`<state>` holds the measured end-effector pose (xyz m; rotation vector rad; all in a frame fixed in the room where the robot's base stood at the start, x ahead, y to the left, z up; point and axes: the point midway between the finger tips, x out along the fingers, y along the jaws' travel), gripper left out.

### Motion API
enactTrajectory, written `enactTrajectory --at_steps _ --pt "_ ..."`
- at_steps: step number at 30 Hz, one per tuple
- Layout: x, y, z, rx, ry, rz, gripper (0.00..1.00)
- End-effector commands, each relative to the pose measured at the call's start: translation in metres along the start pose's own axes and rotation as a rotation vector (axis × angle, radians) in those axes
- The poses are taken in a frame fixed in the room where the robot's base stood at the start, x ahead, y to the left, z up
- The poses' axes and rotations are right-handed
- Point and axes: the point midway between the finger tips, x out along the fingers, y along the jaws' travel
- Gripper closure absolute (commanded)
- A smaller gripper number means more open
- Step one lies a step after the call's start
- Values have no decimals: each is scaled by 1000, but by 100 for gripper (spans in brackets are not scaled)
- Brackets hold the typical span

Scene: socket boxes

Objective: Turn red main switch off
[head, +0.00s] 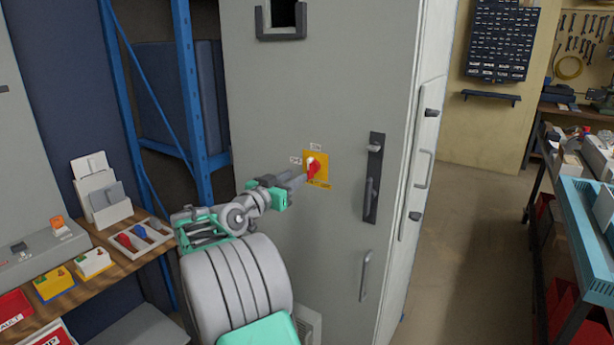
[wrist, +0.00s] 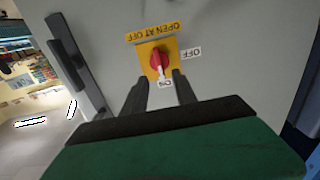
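The red main switch (head: 314,168) is a rotary knob on a yellow plate, mounted on the grey cabinet door. In the wrist view, which is upside down, the red knob (wrist: 158,60) has a white pointer directed at the ON label (wrist: 164,84). The OFF label (wrist: 191,53) is at the plate's side. My gripper (head: 301,179) reaches the plate from the lower left. Its two fingers (wrist: 161,78) are apart, with the knob's pointer end in the gap between the tips. I cannot tell whether they touch the knob.
The cabinet door (head: 270,90) has a dark latch handle (head: 373,180) right of the switch. A wooden bench (head: 120,258) with boxes and small switches stands at left, beside a blue rack (head: 190,90). A workbench with a teal tray (head: 585,225) is at right. Open floor lies between.

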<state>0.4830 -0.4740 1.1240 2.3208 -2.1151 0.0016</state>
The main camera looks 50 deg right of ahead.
Motion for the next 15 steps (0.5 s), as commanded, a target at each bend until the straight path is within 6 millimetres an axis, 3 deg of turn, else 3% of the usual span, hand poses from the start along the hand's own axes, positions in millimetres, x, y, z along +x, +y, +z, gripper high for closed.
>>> enactTrajectory --at_steps 9,15 --pt "58 3 -4 0 -1 5 66" --pt "74 2 -3 1 -1 1 66"
